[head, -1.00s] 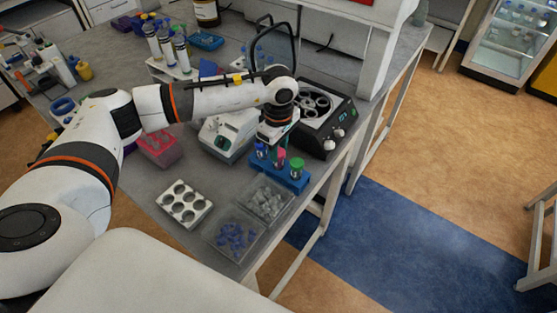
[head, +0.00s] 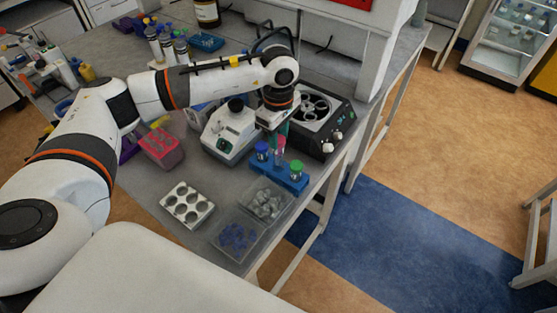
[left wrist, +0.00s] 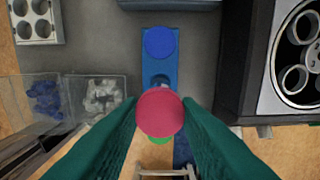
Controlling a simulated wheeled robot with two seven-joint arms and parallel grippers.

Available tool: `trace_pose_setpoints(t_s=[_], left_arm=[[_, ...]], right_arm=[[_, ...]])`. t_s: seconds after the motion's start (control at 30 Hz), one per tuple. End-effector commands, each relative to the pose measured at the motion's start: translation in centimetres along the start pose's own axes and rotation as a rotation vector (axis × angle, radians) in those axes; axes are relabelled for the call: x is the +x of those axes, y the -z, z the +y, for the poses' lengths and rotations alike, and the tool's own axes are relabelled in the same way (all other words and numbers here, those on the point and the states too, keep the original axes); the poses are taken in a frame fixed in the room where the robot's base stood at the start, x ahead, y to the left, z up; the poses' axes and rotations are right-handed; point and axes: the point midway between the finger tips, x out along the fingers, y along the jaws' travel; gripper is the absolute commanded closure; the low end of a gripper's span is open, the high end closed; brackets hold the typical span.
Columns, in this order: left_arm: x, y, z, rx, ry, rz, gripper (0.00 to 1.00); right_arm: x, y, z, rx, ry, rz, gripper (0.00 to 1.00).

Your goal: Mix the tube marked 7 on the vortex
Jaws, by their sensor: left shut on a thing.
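My left gripper (head: 281,130) is shut on a tube with a pinkish-red cap; the cap shows between the green fingers in the left wrist view (left wrist: 160,112). The tube (head: 280,154) hangs roughly upright above the blue rack (head: 291,182). A blue-capped tube (head: 262,149) and a green-capped tube (head: 297,167) stand in the rack, with an empty hole (left wrist: 161,80) between them. No number on any tube can be read. A white-and-grey machine with a black cup on top, seemingly the vortex (head: 226,134), stands left of the gripper. My right gripper is out of view.
A black device with round wells and knobs (head: 326,143) stands right of the gripper. Clear bins hold grey (head: 268,204) and blue pieces (head: 236,238). A white block with several wells (head: 187,205) and a pink rack (head: 162,148) are at left. The table's right edge is near the rack.

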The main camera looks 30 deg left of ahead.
Motion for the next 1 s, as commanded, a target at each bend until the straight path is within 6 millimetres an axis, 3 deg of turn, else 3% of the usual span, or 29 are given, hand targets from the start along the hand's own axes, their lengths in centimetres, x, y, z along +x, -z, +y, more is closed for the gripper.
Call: trace_pose_setpoints(t_s=[0.13,0.57,1.0], left_arm=[[-1.3,0.0,0.0,0.0,0.001,0.0,0.84],[-2.0,0.0,0.0,0.0,0.002,0.0,0.84],[-9.5,0.0,0.0,0.0,0.002,0.0,0.84]], right_arm=[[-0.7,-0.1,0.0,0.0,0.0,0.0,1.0],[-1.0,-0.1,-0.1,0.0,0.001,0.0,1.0],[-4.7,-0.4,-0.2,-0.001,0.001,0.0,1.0]])
